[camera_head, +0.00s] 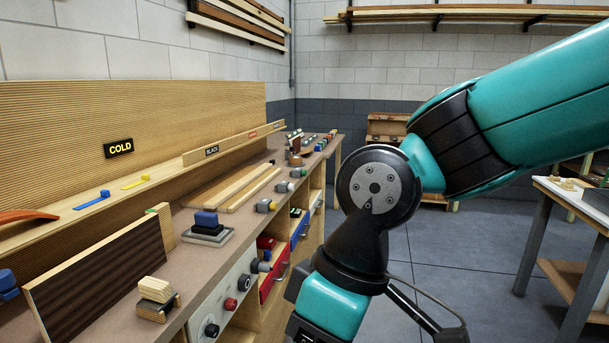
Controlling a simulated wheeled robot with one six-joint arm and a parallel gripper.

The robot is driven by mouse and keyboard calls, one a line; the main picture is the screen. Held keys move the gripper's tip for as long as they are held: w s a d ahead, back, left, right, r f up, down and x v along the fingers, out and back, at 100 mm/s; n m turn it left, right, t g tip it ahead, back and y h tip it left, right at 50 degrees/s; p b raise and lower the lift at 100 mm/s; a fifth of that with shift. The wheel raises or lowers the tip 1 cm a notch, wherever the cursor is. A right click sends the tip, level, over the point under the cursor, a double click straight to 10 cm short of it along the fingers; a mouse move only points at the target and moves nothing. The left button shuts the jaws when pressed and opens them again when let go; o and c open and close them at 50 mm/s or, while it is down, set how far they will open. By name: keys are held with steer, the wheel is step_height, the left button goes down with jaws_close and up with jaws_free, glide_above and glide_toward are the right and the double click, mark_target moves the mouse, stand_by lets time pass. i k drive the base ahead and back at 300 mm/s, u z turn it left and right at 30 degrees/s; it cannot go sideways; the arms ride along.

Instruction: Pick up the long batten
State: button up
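Several light wooden strips (251,188) lie side by side on the brown workbench top (196,259), running away from me. They look like battens, but I cannot tell which one is the long batten. My teal and black arm reaches in from the upper right and bends down to the bottom of the view. My gripper itself is below the frame and does not show. The arm's visible part is to the right of the bench and the strips, apart from them in the picture.
A dark veneered panel (100,270) stands upright at the bench's near left. A blue-topped block (206,219) and clamp-like pieces (157,297) are on the bench. Knobs and drawers line its front. A white-topped table (577,196) stands right. Grey floor (440,235) between is open.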

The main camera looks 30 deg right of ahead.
mark_target(213, 203)
steer(key=z, duration=0.8)
steer(key=i, duration=0.9)
steer(key=z, duration=0.8)
steer(key=i, duration=1.5)
steer(key=u, duration=0.5)
steer(key=i, duration=0.85)
steer(key=u, duration=1.4)
steer(key=i, duration=0.65)
steer(key=u, duration=0.65)
